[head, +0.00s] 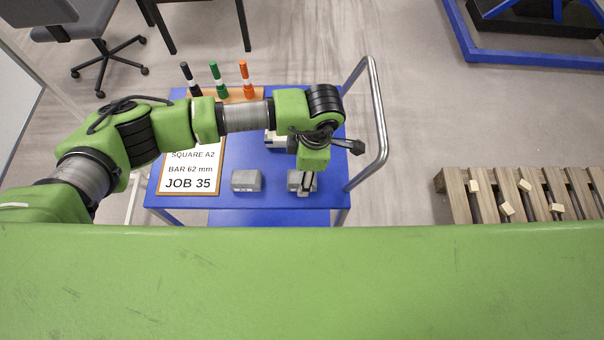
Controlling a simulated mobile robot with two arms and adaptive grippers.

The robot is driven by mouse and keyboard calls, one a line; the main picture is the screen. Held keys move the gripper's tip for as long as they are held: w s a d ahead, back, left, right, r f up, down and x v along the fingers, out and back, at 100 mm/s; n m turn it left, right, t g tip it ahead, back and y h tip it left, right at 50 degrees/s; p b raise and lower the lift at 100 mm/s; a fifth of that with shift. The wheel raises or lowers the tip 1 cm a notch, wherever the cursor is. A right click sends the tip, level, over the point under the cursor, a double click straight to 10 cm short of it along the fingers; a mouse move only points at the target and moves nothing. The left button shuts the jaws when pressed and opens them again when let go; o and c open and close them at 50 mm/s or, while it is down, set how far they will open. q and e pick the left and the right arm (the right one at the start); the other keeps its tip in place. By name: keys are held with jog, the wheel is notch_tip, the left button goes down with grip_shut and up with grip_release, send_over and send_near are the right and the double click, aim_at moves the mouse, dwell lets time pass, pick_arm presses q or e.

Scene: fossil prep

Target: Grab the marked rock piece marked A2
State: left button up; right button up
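Two grey blocks lie on the blue cart top (225,208). One grey block (246,180) sits near the middle, clear of my arm. The other grey block (292,177) is further right, partly covered by my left gripper (304,189). That gripper points down over this block, and its fingers overlap it in the picture. I cannot tell whether they touch it or how far they are apart. No A2 mark is readable on either block. A sign (192,166) on the cart reads "SQUARE A2, BAR 62 mm, JOB 35". My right gripper is not in view.
A black marker (190,79), a green one (217,77) and an orange one (244,77) stand in a wooden holder (232,95) at the back. A pale object (274,141) is partly hidden behind my wrist. A metal handle (379,120) edges the cart's right side. A pallet (520,196) lies right.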

pick_arm(q)
jog(key=shift+a+f, duration=0.15)
jog(key=shift+f, duration=0.85)
jog(key=c, duration=1.5)
jog(key=shift+r, duration=0.1)
